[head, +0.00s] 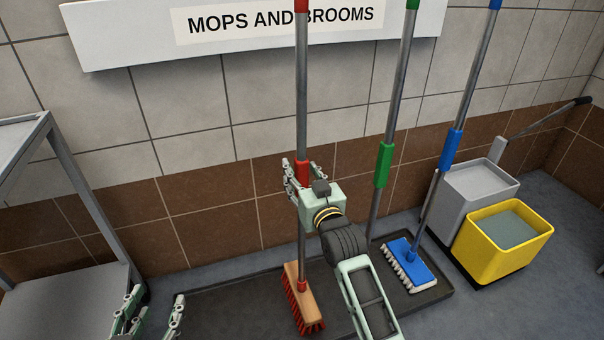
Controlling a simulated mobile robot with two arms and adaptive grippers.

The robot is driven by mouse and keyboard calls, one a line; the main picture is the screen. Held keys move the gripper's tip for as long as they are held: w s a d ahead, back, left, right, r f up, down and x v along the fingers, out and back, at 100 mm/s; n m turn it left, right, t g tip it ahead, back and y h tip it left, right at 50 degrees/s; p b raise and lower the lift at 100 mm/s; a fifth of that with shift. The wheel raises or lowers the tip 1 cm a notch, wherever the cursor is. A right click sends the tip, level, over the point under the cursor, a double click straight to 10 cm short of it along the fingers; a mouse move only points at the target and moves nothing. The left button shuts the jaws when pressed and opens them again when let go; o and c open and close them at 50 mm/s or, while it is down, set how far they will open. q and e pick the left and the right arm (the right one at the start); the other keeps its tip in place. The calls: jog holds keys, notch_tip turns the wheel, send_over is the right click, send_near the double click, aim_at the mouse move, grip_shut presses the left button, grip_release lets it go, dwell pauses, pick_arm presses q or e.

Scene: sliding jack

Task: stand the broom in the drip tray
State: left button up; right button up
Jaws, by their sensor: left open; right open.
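The broom (303,102) has a grey metal handle with a red sleeve and a wooden head with red bristles. It stands nearly upright, its head (301,297) down over the dark drip tray (225,306) and its upper handle in front of the sign board. My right gripper (300,170) is open at the red sleeve, with a finger showing on either side of it. The gripper body hides part of the handle below. My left gripper (150,312) is open and empty at the lower left, near the tray's left end, partly cut off by the frame.
A green-sleeved handle (383,165) and a blue brush (408,265) stand to the right of the broom. A grey bucket (470,200) and a yellow bucket (505,245) stand further right. A grey metal rack (60,285) is at the left. The tiled wall is close behind.

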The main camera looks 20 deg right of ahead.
jog(key=shift+f, duration=0.2)
jog(key=shift+s, duration=0.2)
jog(key=s, duration=1.1)
jog(key=shift+s+d+r, duration=0.15)
jog(key=shift+s+d, duration=0.05)
jog(key=shift+s, duration=0.2)
